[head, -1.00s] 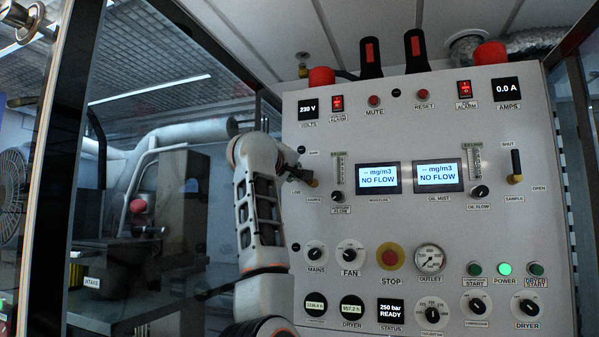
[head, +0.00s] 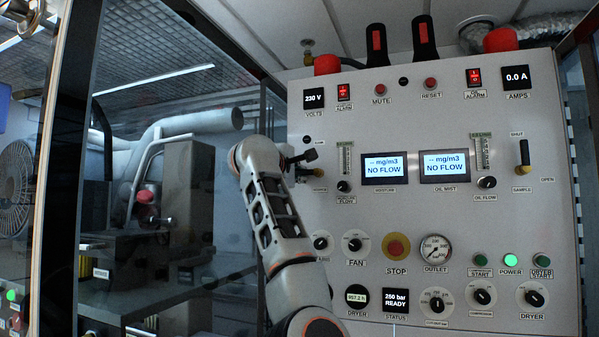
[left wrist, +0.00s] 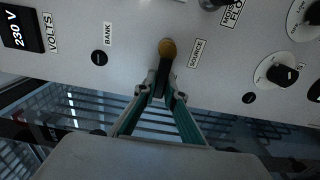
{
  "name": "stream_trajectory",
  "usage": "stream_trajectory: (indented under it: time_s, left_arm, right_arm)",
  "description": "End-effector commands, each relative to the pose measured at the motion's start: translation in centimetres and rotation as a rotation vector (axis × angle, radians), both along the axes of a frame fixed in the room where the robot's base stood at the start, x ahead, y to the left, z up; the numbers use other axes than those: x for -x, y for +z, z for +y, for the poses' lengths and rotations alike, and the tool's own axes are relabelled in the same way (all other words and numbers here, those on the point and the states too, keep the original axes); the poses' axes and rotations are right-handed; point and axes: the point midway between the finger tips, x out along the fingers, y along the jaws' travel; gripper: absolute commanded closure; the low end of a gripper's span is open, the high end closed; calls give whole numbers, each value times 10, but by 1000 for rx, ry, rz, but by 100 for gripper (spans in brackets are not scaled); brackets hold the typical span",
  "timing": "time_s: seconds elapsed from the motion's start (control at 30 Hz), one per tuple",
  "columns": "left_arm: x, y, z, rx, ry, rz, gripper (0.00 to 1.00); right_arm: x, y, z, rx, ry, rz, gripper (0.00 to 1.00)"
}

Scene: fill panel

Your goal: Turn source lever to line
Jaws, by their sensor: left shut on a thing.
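The source lever is a black handle on a brass hub, beside the SOURCE label, in the left wrist view (left wrist: 165,72). It stands out from the grey panel (left wrist: 125,25). My left gripper (left wrist: 161,95) has its two fingertips closed around the outer part of the handle, and the hub is uncovered. In the head view the left gripper (head: 290,164) is at the panel's left edge, and the dark lever (head: 306,156) shows there only in part. The lever's exact angle is hard to tell in that view. My right gripper is not in view.
The panel carries two NO FLOW displays (head: 384,168), a red STOP button (head: 396,247), a pressure gauge (head: 435,248) and several knobs. Another lever, with SHUT and OPEN labels (head: 523,155), is at the right. Glass and machinery stand left of my arm.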

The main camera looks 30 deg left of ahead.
Motion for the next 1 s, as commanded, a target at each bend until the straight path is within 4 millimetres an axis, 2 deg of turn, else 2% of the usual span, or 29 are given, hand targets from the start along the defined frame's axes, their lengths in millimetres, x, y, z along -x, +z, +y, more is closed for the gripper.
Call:
stream_trajectory:
  time_s: [0.4, 0.43, 0.5, 0.83, 1.0]
  left_arm:
    - [-1, -2, 0, 9, 0, 2, 100]
    - [-1, -2, 0, 9, 0, 2, 85]
    - [-1, -2, 0, 8, 0, 1, 72]
    - [0, 0, 0, 7, 0, -1, 72]
    - [0, 17, 1, 6, 0, -4, 72]
  right_arm:
    - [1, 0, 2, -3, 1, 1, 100]
    - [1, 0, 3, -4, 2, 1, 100]
    - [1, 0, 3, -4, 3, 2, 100]
    - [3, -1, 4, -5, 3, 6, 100]
    - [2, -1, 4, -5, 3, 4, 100]
